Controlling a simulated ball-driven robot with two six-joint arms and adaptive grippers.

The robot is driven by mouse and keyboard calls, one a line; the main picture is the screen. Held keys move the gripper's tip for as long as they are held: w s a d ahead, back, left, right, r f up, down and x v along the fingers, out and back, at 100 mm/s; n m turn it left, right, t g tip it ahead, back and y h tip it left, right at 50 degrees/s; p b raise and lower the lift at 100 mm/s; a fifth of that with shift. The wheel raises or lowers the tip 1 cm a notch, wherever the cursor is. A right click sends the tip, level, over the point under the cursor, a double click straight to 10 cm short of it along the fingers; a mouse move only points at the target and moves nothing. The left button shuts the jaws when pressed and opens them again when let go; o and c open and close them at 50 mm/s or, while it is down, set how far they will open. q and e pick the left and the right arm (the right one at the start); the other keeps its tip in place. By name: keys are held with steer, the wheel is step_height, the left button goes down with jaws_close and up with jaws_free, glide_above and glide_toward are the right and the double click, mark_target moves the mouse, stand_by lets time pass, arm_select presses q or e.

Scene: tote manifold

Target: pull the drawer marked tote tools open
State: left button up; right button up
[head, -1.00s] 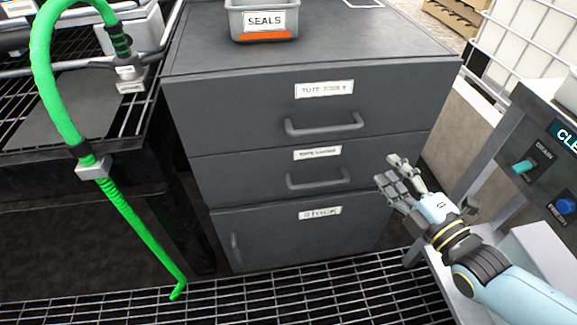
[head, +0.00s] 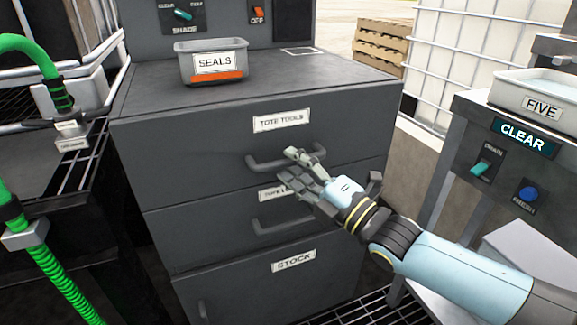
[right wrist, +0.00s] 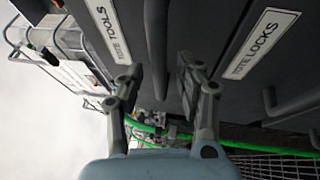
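The dark grey drawer marked TOTE TOOLS (head: 205,145) is the top one of the cabinet and looks shut. Its bar handle (head: 262,163) sits below the white label (head: 282,121). My right gripper (head: 290,166) is open in front of this handle, at its middle and right part, and hides some of it. In the right wrist view the handle (right wrist: 157,45) runs between the two spread fingertips (right wrist: 158,80); I see no clear contact. The TOTE LOCKS drawer (right wrist: 248,60) shows beside it. My left gripper is out of view.
A grey SEALS bin (head: 212,68) stands on the cabinet top. The STOCK door (head: 255,290) is below. A green hose (head: 55,265) hangs at the left. A console marked CLEAR (head: 523,138) stands close to the right of my arm, with a FIVE tray (head: 540,95) on it.

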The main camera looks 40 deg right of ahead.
steer(key=shift+w+a, duration=0.1)
steer(key=shift+w, duration=0.45)
steer(key=shift+w+r, duration=0.1)
steer(key=shift+w, duration=0.25)
steer(key=shift+c, duration=0.5)
jaws_close()
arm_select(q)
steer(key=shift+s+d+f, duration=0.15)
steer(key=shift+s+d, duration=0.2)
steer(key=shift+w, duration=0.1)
